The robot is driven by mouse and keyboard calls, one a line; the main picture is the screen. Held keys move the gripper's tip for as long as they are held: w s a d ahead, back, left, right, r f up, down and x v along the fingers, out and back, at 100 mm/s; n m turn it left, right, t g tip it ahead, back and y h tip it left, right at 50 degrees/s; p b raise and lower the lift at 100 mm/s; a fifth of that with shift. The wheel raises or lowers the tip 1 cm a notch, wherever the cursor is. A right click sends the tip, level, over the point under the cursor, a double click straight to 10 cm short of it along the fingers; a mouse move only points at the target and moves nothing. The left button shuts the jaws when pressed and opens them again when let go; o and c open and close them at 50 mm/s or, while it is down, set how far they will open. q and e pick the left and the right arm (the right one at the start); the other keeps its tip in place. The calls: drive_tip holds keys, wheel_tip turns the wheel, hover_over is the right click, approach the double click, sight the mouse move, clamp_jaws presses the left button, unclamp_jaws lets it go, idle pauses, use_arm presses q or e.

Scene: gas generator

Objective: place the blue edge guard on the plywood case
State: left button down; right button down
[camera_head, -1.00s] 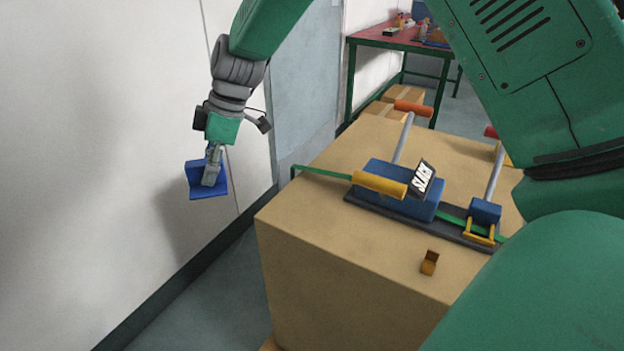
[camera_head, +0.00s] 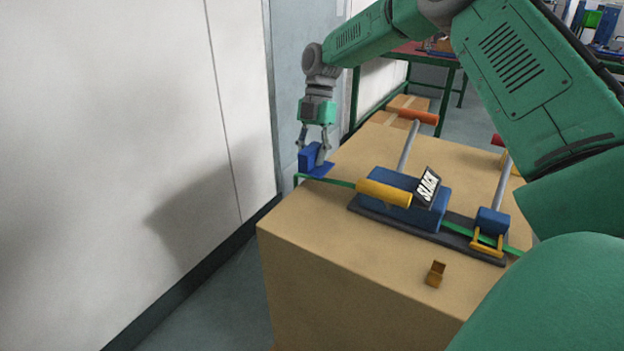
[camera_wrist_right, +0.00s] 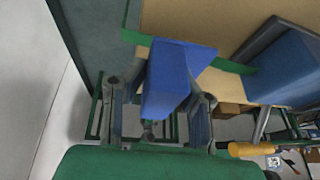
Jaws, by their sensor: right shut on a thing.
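The blue edge guard (camera_head: 319,171) is an L-shaped piece at the far left edge of the plywood case (camera_head: 330,235), by the bend of the green strap (camera_head: 325,180). My right gripper (camera_head: 315,150) is shut on the guard from above. In the right wrist view the guard (camera_wrist_right: 168,78) sits between the two fingers (camera_wrist_right: 160,105), close to the strap and the case edge. I cannot tell whether the guard touches the case. My left gripper is not in view.
A blue strap tensioner (camera_head: 400,200) with a yellow handle and a "SLACK" sign lies on the case. A small brown corner piece (camera_head: 435,274) lies nearer the front. A white wall (camera_head: 120,120) stands left, and a red-topped table (camera_head: 415,52) stands behind.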

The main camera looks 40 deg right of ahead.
sight(311, 183)
drive_tip(key=f, duration=0.1)
drive_tip(key=f+b, duration=0.1)
drive_tip(key=f, duration=0.3)
drive_tip(key=shift+a+f, duration=0.1)
drive_tip(key=shift+a, duration=0.15)
drive_tip(key=shift+d, duration=0.1)
drive_tip(key=c, duration=1.3)
unclamp_jaws()
drive_tip(key=p+v, duration=0.3)
drive_tip(key=v, duration=0.9)
